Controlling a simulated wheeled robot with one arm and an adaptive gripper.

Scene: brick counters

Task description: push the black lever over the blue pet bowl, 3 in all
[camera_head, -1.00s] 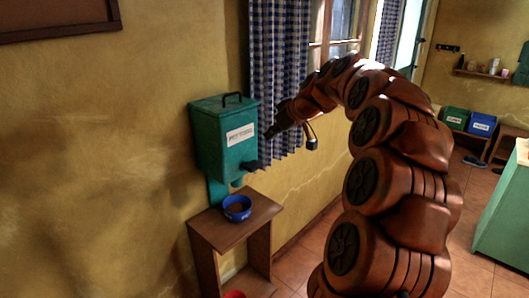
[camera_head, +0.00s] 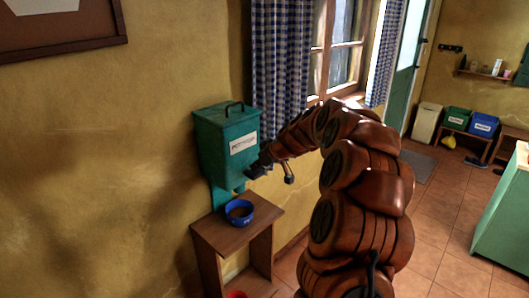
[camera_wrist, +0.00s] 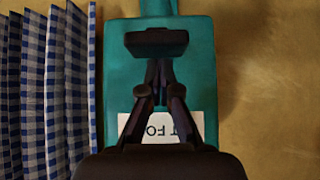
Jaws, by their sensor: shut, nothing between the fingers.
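The green dispenser box (camera_head: 215,140) hangs on the wall with a white label on its front. Its black lever (camera_head: 253,172) sticks out low on the front, above the blue pet bowl (camera_head: 232,221). The bowl stands upright on a small wooden stand and holds something brown. My gripper (camera_head: 264,161) is shut and empty, right at the lever and partly overlapping it. In the wrist view, the black lever (camera_wrist: 156,42) lies just past my gripper's closed fingertips (camera_wrist: 159,66), with the label upside down behind. I cannot tell whether they touch.
The wooden stand (camera_head: 210,236) is below the dispenser. A checkered curtain (camera_head: 279,60) hangs beside the box, close to my arm. Part of a red thing (camera_head: 236,295) shows under the stand. Green and blue bins (camera_head: 482,124) stand far right. Floor to the right is open.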

